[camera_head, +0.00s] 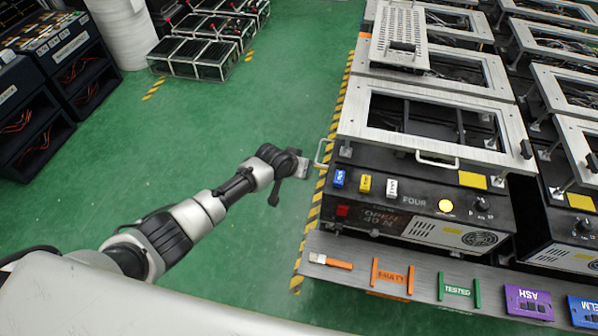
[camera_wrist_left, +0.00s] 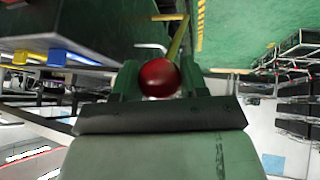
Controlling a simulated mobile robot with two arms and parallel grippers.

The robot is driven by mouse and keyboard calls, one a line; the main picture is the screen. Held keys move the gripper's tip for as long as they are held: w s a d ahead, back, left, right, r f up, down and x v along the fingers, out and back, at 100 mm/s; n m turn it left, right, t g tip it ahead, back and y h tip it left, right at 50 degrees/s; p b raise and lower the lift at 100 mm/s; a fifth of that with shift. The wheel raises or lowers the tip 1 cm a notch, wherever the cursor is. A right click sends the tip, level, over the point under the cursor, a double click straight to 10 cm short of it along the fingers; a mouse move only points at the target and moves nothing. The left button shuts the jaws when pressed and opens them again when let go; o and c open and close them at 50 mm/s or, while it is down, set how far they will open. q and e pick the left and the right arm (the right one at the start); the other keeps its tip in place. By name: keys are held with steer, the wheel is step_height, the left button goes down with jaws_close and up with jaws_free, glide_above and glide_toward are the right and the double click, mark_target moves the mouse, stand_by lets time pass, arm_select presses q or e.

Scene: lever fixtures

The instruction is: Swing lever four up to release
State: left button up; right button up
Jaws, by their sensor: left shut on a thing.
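The fixture marked FOUR (camera_head: 415,201) is a black box with a silver-framed lid, at the right in the head view. My left gripper (camera_head: 302,167) is at its left side, next to a bent metal handle (camera_head: 322,153). In the left wrist view, a red ball knob (camera_wrist_left: 159,78), which looks like the lever's end, sits between the fingers of my left gripper (camera_wrist_left: 160,72). The gripper is shut on it. The knob is hidden in the head view, and I cannot make out the lever's shaft clearly. My right gripper is not in view.
A front ledge (camera_head: 337,243) carries an orange-handled tool (camera_head: 331,262) and coloured label holders. More fixtures stand behind and to the right. Green floor (camera_head: 240,110) is open left of the fixture, beyond a yellow-black stripe (camera_head: 315,210). Black racks (camera_head: 60,80) stand far left.

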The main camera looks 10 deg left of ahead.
arm_select(q)
steer(key=shift+w+r, duration=0.2)
stand_by(0.3)
steer(key=o, duration=1.3)
steer(key=shift+w, duration=0.1)
steer(key=shift+r, duration=0.1)
steer(key=p+v, duration=0.1)
steer(key=v, duration=0.9)
steer(key=shift+r, duration=0.35)
